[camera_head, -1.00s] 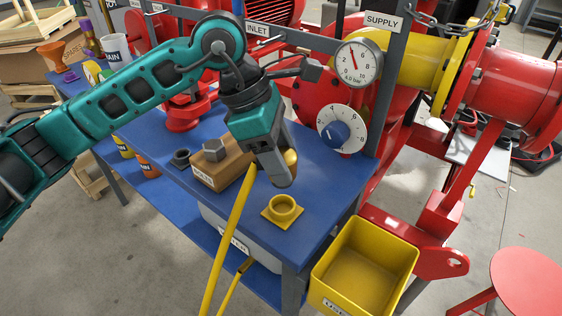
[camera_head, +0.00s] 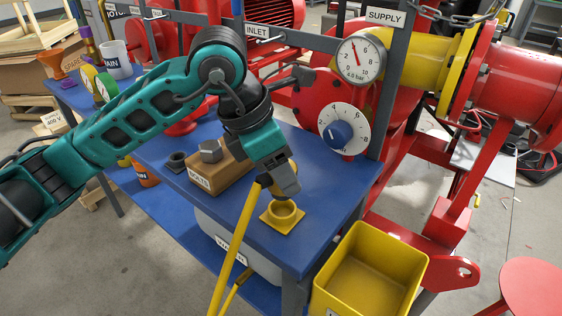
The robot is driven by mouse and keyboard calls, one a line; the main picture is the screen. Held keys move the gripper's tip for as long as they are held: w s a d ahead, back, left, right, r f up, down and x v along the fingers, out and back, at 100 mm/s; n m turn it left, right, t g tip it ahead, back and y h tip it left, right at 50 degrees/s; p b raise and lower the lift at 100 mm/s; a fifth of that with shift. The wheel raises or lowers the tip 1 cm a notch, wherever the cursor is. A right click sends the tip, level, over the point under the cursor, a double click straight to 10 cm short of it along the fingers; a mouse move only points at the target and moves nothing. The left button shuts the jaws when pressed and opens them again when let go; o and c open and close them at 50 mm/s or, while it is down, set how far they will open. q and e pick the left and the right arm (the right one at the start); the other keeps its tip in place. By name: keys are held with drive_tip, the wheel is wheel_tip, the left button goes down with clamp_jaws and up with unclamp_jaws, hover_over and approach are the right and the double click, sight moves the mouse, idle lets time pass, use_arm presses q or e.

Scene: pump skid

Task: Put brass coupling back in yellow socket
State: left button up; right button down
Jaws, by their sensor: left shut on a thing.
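The yellow socket (camera_head: 272,222), a short ring on a square plate, sits on the blue bench top near its front right corner. My left gripper (camera_head: 284,190) points down just above the socket's back rim. It is shut on the brass coupling (camera_head: 292,168), of which only a small rounded part shows behind the fingers. The rest of the coupling is hidden, and I cannot tell whether it touches the socket. The front of the socket's ring and its opening show. My right gripper is not in view.
A wooden block with a grey hex piece (camera_head: 211,152) stands left of the gripper, beside a dark ring (camera_head: 177,162). A yellow bar (camera_head: 238,235) rises in front of the bench. A pressure gauge (camera_head: 360,59) and dial (camera_head: 343,129) stand behind. A yellow bin (camera_head: 409,262) is at lower right.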

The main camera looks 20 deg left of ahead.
sight(282, 193)
use_arm(q)
wheel_tip(282, 193, down, 2)
drive_tip(key=shift+f+b, duration=0.15)
drive_tip(key=shift+b, duration=0.4)
drive_tip(key=shift+r, duration=0.3)
idle(0.7)
drive_tip(key=shift+f+b, duration=1.75)
drive_tip(key=shift+b, duration=0.1)
drive_tip(key=o, duration=1.2)
